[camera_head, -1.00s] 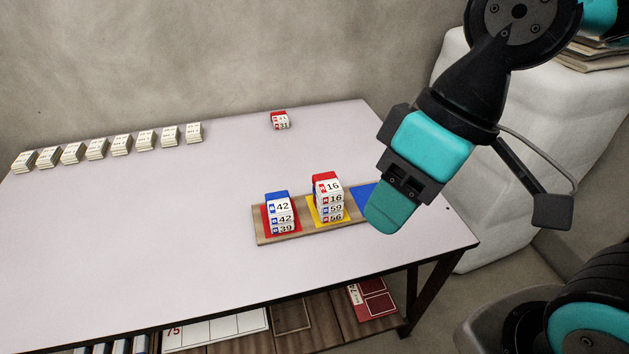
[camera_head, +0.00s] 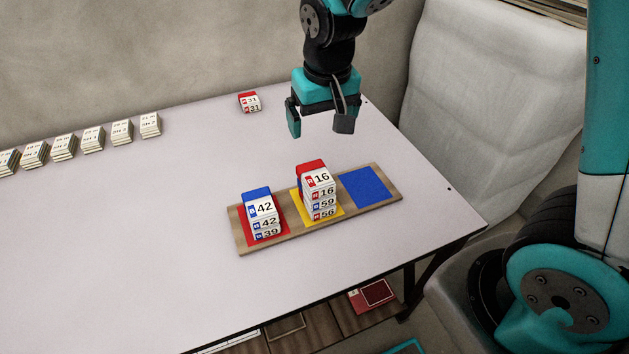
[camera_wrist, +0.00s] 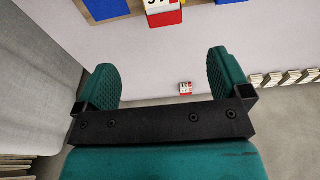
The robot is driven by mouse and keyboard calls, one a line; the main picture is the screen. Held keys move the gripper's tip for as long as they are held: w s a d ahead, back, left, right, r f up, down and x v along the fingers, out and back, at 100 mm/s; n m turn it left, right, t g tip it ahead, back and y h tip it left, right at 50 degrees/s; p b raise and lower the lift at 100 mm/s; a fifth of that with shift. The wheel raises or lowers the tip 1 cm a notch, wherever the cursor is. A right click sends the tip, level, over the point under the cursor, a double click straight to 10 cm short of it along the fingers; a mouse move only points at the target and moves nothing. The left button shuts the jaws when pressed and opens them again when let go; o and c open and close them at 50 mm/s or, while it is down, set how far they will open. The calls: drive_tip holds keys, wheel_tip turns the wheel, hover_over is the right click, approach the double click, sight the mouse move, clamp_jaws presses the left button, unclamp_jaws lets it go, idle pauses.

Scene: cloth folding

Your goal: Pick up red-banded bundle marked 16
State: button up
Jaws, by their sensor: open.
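The red-banded bundle marked 16 (camera_head: 318,178) is on top of a stack of several bundles on the yellow pad (camera_head: 338,209) of the wooden board. Another bundle marked 16 (camera_head: 322,194) lies directly under it, with 59 and 56 below. My gripper (camera_head: 318,128) is open and empty, pointing down above the table, behind the stack and apart from it. In the wrist view, both fingers (camera_wrist: 160,62) are spread. A red and white bundle (camera_wrist: 163,13), likely the stack's top, is cut off at the top edge; its number is only partly visible.
On the wooden board (camera_head: 246,245), a blue-banded stack marked 42 (camera_head: 263,207) stands on the red pad, left of the 16 stack. The blue pad (camera_head: 364,187) is empty. A red-banded stack marked 31 (camera_head: 249,103) sits at the back. Pale bundles (camera_head: 93,139) line the table's back left.

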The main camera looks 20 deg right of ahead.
approach(316, 173)
drive_tip(key=f, duration=0.2)
drive_tip(key=w+f, duration=0.1)
drive_tip(key=f, duration=0.2)
drive_tip(key=shift+d, duration=0.15)
drive_tip(key=f, duration=0.5)
drive_tip(key=shift+w+f, duration=0.15)
drive_tip(key=shift+w, duration=0.2)
drive_tip(key=c, duration=1)
